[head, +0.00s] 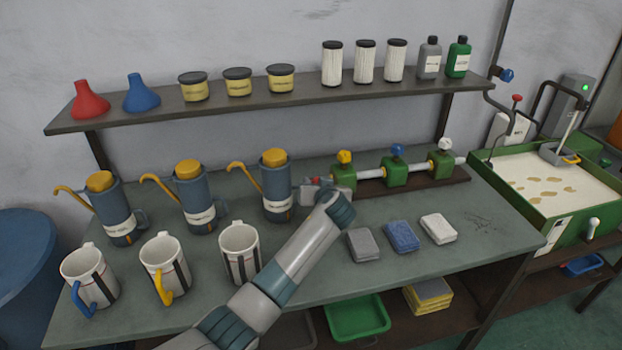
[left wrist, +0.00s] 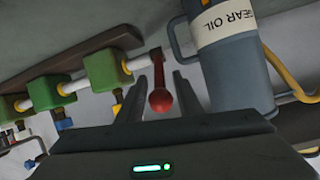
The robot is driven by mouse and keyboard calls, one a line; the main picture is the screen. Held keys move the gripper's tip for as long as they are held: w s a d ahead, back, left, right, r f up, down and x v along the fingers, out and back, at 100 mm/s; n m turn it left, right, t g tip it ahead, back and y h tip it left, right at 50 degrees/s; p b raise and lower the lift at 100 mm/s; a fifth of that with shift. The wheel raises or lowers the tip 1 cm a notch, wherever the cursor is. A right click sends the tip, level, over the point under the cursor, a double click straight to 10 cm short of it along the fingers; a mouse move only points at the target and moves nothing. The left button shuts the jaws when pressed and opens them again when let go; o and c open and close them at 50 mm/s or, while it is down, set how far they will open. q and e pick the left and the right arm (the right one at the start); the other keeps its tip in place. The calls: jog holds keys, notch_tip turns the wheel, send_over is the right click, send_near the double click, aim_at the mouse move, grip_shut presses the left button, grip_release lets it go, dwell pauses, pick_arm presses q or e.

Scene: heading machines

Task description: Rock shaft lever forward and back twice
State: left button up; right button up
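A pale shaft (head: 372,174) runs through several green blocks (head: 396,173) on a brown base at the back of the bench. In the left wrist view a red lever (left wrist: 160,98) with a round knob is fixed at the shaft's end. My left gripper (head: 318,189) is at the left end of the shaft, beside the rightmost oil can. In the left wrist view its two fingers (left wrist: 159,84) stand apart, one on each side of the lever, with gaps visible. In the head view the gripper mostly hides the lever. My right gripper is not in view.
A blue-grey oil can (head: 277,185) labelled gear oil stands close to the left gripper. Mugs (head: 239,250) stand at the front left. Grey, blue and white pads (head: 402,237) lie on the bench in front of the shaft. A shelf (head: 300,92) with containers hangs above.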

pick_arm(q)
jog(key=shift+w, duration=0.15)
grip_shut()
jog(key=shift+r, duration=0.15)
